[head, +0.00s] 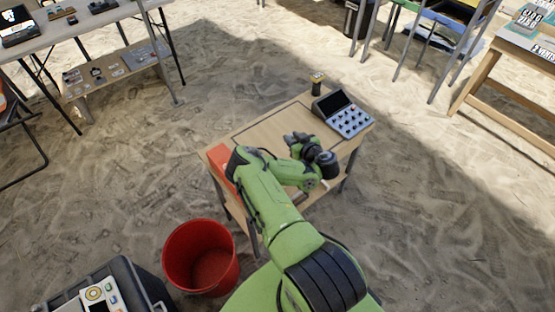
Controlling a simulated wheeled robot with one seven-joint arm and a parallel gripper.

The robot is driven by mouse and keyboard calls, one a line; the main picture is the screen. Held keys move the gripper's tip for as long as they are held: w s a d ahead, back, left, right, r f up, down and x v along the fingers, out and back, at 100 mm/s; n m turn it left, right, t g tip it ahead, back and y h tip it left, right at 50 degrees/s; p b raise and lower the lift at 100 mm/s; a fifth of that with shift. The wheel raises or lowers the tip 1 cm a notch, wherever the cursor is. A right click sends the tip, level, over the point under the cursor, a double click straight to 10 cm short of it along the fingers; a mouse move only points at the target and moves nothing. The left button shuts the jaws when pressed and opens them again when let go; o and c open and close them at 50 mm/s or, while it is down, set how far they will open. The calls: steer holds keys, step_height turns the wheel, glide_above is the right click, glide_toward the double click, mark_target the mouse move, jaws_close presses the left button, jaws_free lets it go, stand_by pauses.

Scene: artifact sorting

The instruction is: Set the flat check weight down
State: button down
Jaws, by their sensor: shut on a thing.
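My gripper (296,139) is over the small wooden table (262,131), near its middle, left of the grey control box. The fingers look small and dark and are partly hidden by my own wrist. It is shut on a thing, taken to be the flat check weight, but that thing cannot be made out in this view. Whether it touches the table top cannot be told.
A grey control box (345,113) with knobs and a dark cylinder (317,83) stand at the table's far right. An orange-red box (222,165) is at the left edge. A red bucket (200,257) stands on the sand. The table's far left part is clear.

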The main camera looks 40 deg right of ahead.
step_height(320, 180, down, 9)
steer(key=b, duration=0.3)
steer(key=shift+r+b, duration=0.1)
steer(key=shift+b, duration=0.2)
steer(key=shift+r, duration=0.15)
steer(key=c, duration=0.9)
jaws_free()
steer(key=shift+o, duration=0.2)
